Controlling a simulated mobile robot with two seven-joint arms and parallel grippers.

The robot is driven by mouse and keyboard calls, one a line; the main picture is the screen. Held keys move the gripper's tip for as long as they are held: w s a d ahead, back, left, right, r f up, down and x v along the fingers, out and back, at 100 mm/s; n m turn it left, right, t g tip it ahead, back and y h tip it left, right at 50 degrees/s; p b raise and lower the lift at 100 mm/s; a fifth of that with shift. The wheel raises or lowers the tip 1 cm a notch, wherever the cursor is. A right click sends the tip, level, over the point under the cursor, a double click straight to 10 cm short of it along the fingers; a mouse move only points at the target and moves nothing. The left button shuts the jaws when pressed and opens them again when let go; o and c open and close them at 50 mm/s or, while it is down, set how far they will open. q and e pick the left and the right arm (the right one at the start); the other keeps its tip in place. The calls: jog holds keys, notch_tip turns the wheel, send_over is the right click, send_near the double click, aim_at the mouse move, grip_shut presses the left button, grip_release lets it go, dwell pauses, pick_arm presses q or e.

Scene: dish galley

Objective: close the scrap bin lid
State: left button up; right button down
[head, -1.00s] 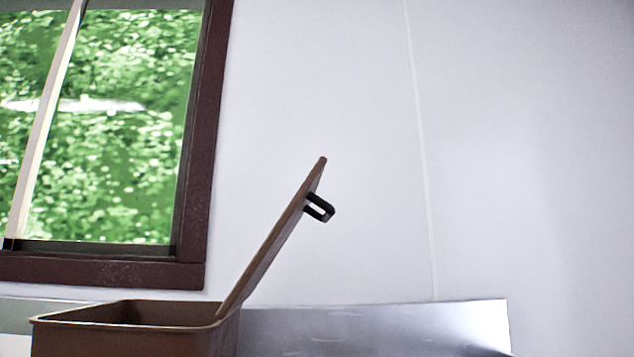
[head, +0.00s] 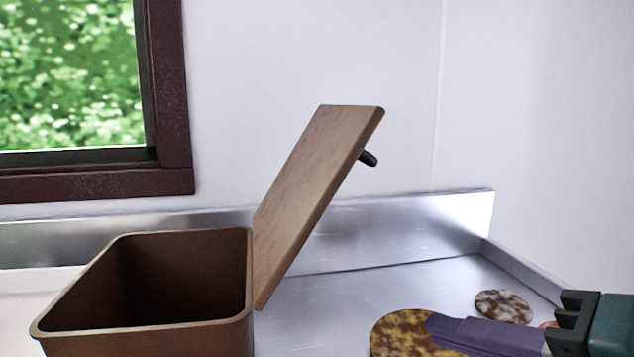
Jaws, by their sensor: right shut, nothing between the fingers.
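The scrap bin (head: 150,338) is a brown open-topped box at the lower left, and its inside looks dark and empty. Its wooden lid (head: 312,190) stands open, hinged at the bin's right rim and leaning up to the right. A black handle (head: 368,158) sticks out from the lid's outer face near the top. My right gripper (head: 438,328) comes in from the lower right with its purple fingers pointing left. It is shut and empty, to the right of the bin and below the lid, apart from both. My left gripper is not in view.
A steel counter (head: 350,290) with a raised back edge (head: 400,225) runs behind the bin. A yellow-brown mottled disc (head: 395,335) lies by my right fingertips. A smaller mottled disc (head: 503,306) lies farther right. A window (head: 70,75) is at the upper left.

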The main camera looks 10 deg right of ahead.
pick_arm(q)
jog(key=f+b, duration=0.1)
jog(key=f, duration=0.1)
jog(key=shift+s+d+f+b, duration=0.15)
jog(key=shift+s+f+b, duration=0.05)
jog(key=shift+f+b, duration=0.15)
pick_arm(e)
jog(key=w+d+r+m+t, duration=0.5)
jog(key=w+r+m+t, duration=0.1)
jog(key=r+m, duration=0.35)
pick_arm(q)
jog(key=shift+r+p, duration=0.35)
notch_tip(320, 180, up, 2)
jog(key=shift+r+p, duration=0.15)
jog(key=shift+p, duration=1)
pick_arm(e)
jog(key=w+a+r, duration=0.1)
jog(key=w+a, duration=0.5)
jog(key=w, duration=0.2)
jog(key=shift+w+a+r, duration=0.25)
jog(key=shift+w, duration=0.1)
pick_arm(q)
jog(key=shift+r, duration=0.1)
pick_arm(e)
jog(key=shift+r, duration=0.1)
